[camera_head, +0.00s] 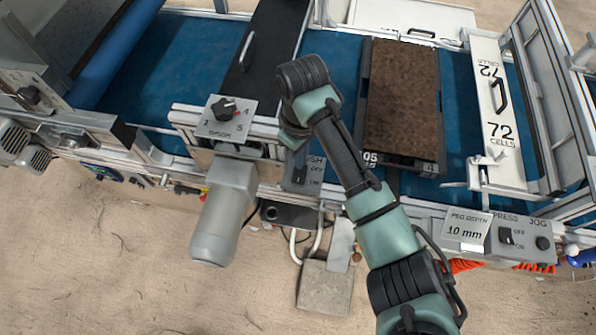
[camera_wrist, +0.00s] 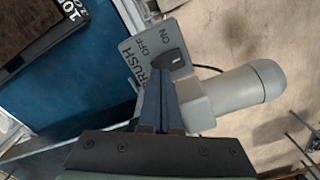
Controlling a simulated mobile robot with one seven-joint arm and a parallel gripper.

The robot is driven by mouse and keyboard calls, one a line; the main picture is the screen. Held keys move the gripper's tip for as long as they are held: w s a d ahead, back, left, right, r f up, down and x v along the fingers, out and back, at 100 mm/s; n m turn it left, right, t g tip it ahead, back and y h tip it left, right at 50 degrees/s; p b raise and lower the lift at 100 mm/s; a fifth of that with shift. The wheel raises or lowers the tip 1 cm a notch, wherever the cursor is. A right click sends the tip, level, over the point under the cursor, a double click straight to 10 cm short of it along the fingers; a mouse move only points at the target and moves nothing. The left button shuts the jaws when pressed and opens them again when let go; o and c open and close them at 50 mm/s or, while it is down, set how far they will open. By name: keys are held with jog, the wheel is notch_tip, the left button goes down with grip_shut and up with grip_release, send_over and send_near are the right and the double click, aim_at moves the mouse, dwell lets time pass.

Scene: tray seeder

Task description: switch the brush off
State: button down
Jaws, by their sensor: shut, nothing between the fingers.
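The brush switch box (camera_wrist: 131,50) is a grey plate marked BRUSH, OFF and ON in the wrist view. Its black switch lever (camera_wrist: 177,60) appears to lean toward the ON side. My gripper (camera_wrist: 164,76) is shut and empty, its fingertips close to the lever on the OFF side; I cannot tell whether they touch it. In the head view, the brush switch box (camera_head: 313,181) sits on the front rail with its lever (camera_head: 299,174). There my arm hides the fingertips.
A grey dial box (camera_head: 239,126) and motor (camera_head: 225,212) stand left of the switch. A soil-filled tray (camera_head: 367,130) lies on the blue belt (camera_head: 335,60) behind my arm. Press and jog controls (camera_head: 522,240) are at right. The sandy floor in front is largely open.

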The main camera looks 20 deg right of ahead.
jog(key=shift+f+b, duration=0.5)
jog(key=shift+f, duration=0.5)
jog(key=shift+r, duration=0.1)
dwell(0.3)
notch_tip(320, 180, up, 7)
jog(key=p, duration=0.7)
jog(key=shift+w+a, duration=0.1)
dwell(0.5)
